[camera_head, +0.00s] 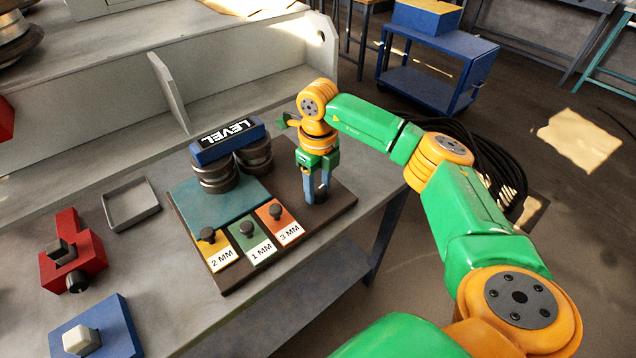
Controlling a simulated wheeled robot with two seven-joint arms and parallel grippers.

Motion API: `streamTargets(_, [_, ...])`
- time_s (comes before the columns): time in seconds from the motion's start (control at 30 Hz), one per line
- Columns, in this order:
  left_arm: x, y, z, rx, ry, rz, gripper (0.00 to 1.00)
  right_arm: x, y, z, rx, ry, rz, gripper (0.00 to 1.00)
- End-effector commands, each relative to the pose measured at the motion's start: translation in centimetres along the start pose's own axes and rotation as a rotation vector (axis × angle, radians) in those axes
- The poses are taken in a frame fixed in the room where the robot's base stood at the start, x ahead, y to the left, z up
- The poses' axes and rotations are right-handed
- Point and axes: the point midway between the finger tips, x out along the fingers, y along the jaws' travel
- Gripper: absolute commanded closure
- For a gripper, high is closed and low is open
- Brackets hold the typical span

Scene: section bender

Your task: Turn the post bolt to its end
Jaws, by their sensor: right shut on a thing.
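My right gripper (315,190) points straight down over the right part of a dark board (341,198). Its fingers are shut on a small dark piece, which I take to be the post bolt (322,188). The fingers hide most of the bolt, so I cannot tell how far it is turned. On the same board, a blue bar marked LEVEL (228,139) lies across two dark round rollers (214,175) on a teal plate (206,207). My left gripper is not in view.
Tiles marked 2 MM (222,259), 1 MM (262,252) and 3 MM (290,233), each with a dark knob, line the board's front. A grey tray (133,222), a red block (90,256) and a blue block (118,340) stand left. The bench's edge is right of the board.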

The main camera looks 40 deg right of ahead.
Motion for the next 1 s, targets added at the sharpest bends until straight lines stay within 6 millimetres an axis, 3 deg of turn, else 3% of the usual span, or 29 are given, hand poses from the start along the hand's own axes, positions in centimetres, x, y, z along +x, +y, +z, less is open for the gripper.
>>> streamTargets(0.5, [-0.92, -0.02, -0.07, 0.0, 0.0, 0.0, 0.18, -0.03, 0.0, -0.03, 0.382, 0.001, -0.001, 1.0])
streamTargets(1.0, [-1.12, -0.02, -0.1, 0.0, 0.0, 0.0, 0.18, 0.02, 0.0, -0.01, 0.497, 0.001, -0.001, 1.0])
